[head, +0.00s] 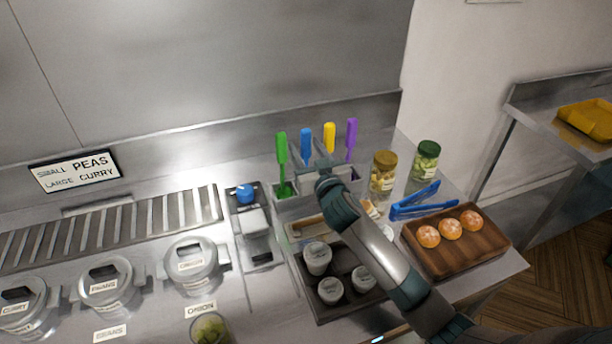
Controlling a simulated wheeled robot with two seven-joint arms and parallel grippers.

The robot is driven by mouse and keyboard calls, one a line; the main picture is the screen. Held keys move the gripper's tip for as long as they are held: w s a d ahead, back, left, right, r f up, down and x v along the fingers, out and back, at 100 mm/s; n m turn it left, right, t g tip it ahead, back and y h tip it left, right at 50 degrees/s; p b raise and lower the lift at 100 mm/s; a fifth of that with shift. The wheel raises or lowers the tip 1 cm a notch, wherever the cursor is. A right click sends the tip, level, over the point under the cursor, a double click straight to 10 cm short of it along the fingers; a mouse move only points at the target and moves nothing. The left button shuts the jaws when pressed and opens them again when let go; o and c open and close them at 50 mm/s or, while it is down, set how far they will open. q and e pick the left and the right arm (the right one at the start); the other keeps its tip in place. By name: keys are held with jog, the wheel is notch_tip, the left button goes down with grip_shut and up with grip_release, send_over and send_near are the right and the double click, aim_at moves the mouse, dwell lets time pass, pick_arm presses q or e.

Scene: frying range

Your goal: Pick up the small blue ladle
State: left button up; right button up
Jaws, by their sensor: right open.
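The blue ladle (306,141) stands upright in a metal holder (290,208) at the back of the counter, between a green-handled utensil (282,149) and a yellow-handled one (329,137). Only its blue handle shows clearly; its lower part is hidden behind my gripper and in the holder. My right gripper (317,167) is open, in front of the holder and close to the lower part of the blue handle. I cannot tell whether it touches the handle or surrounds it. My left gripper is not in view.
A purple-handled utensil (351,139) stands at the right of the row. Two jars (383,172), blue tongs (416,202) and a wooden tray (478,253) with buns lie to the right. Lidded pots (193,262) stand left. A tray of white-lidded containers (317,257) is under my arm.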

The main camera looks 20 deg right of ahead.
grip_shut()
